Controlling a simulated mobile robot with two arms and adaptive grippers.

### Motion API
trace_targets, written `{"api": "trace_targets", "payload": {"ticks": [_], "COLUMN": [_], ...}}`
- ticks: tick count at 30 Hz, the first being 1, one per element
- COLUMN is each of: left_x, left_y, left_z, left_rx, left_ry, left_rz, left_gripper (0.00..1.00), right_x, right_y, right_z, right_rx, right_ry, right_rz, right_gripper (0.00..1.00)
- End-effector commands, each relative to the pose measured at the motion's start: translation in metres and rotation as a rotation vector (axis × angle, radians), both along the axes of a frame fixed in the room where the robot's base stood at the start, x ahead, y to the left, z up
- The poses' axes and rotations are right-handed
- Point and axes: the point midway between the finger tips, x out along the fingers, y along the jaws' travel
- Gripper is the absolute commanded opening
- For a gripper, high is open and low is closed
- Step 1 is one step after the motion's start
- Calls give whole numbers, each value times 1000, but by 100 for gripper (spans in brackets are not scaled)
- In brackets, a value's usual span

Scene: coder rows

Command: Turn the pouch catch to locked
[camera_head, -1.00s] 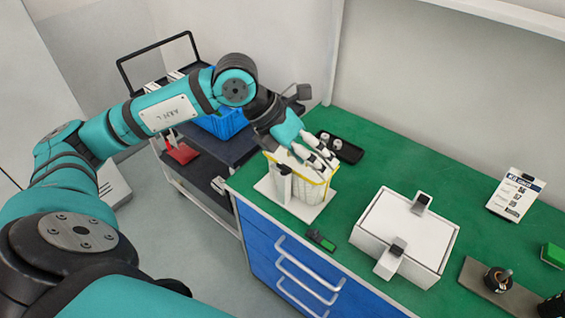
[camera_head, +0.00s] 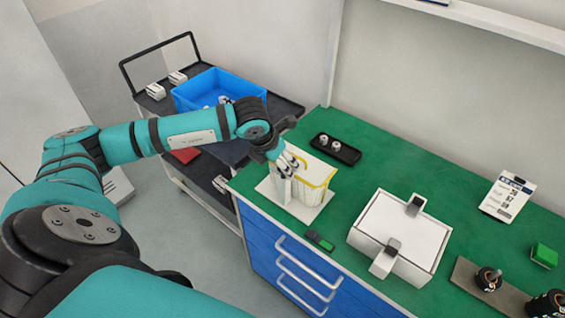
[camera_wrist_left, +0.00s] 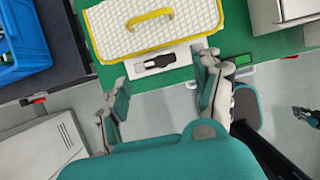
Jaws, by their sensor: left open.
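The white pouch (camera_head: 320,177) with yellow trim stands upright on a pale base at the left end of the green bench. In the left wrist view the quilted pouch (camera_wrist_left: 185,28) shows from above with a yellow handle. A dark catch (camera_wrist_left: 155,61) sits on a pale plate along its front edge, its bar lying nearly across the picture. My left gripper (camera_head: 286,166) is at the pouch's near left side and covers the catch in the head view. In the wrist view this gripper (camera_wrist_left: 166,70) is open and empty, its fingers apart on either side of the catch.
A cart with a blue crate (camera_head: 215,87) is at the left.

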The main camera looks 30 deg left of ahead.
Motion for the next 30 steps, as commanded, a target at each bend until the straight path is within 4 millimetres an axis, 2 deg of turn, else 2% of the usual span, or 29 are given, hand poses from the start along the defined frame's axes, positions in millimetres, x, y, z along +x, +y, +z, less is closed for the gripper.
{"api": "trace_targets", "payload": {"ticks": [3, 9, 19, 30], "left_x": [7, 15, 16, 16], "left_y": [-1, -1, -2, -1], "left_z": [-17, -35, -39, -38], "left_rx": [-1, -1, -1, 0], "left_ry": [2, 1, -1, -1], "left_rz": [1, 1, -1, 0], "left_gripper": [67, 67, 67, 19], "right_x": [0, 0, 1, 1], "right_y": [0, 0, 0, 0], "right_z": [9, 14, 14, 14], "right_rx": [0, 0, 0, 0], "right_ry": [0, 0, 0, -1], "right_rz": [0, -1, -1, -1], "right_gripper": [0, 0, 0, 0]}}
